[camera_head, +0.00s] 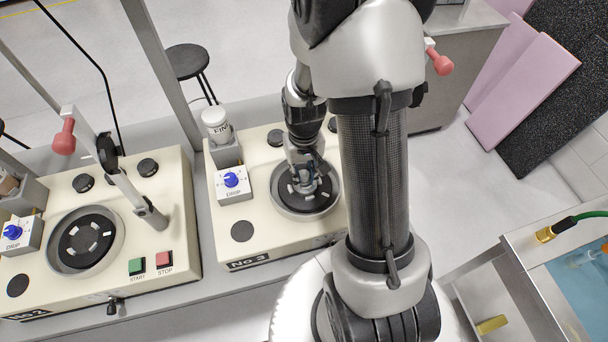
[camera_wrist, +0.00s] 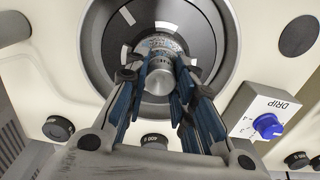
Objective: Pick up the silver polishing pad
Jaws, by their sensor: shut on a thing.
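The silver polishing pad (camera_wrist: 158,82) has a round metal knob and a speckled disc edge. It sits between the fingers of my gripper (camera_wrist: 161,70), which is shut on it. In the head view my gripper (camera_head: 305,178) points down over the dark round platen (camera_head: 290,207) of the No 3 machine (camera_head: 285,237). The pad is at or just above that platen; I cannot tell whether it touches. In the wrist view the platen (camera_wrist: 205,38) shows pale marks around the pad. My fingers and arm hide part of the pad.
A drip box (camera_head: 233,194) with a blue knob and a white bottle (camera_head: 215,125) stand left of my gripper. A side table (camera_head: 500,265) with a green hose is at right.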

